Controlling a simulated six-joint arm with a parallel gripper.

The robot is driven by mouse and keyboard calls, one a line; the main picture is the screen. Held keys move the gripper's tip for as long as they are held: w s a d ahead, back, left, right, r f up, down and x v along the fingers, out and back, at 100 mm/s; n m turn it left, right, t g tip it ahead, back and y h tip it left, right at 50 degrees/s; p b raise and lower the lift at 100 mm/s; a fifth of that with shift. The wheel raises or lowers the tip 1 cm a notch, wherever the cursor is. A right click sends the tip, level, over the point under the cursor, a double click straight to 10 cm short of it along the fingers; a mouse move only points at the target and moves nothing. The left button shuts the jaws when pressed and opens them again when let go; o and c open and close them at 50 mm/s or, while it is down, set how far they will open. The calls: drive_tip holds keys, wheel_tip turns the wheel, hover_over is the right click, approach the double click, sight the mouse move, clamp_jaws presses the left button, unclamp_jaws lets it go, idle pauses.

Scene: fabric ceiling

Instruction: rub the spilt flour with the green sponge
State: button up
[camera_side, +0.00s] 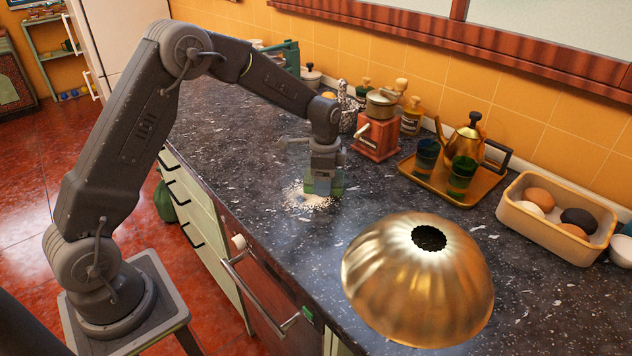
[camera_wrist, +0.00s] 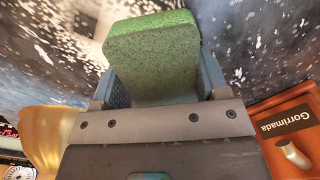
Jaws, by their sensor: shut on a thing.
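The green sponge (camera_wrist: 152,50) is held between the two fingers of my gripper (camera_wrist: 155,88), which is shut on it. In the side view my gripper (camera_side: 324,178) points down at the dark speckled counter (camera_side: 240,130), with the sponge (camera_side: 338,184) low at the spilt flour. The flour (camera_side: 300,198) is a white patch of grains around and left of the sponge. The sponge seems to be at or very near the counter; I cannot tell whether it touches. Part of the flour is hidden behind the gripper and sponge.
A red coffee grinder (camera_side: 376,138) stands close behind right of my gripper. A tray (camera_side: 450,182) with a brass pot and dark glasses is farther right, beside an egg box (camera_side: 550,228). A large gold fluted dome (camera_side: 417,280) stands at front right. Counter left of the flour is clear.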

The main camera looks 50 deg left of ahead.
sight(288, 214)
drive_tip(key=shift+w, duration=0.55)
drive_tip(key=shift+w+d, duration=0.1)
drive_tip(key=shift+d, duration=0.2)
drive_tip(key=shift+d+f, duration=0.1)
drive_tip(key=shift+d, duration=0.7)
drive_tip(key=shift+s+a, duration=0.1)
drive_tip(key=shift+s, duration=6.8)
wheel_tip(288, 214, up, 8)
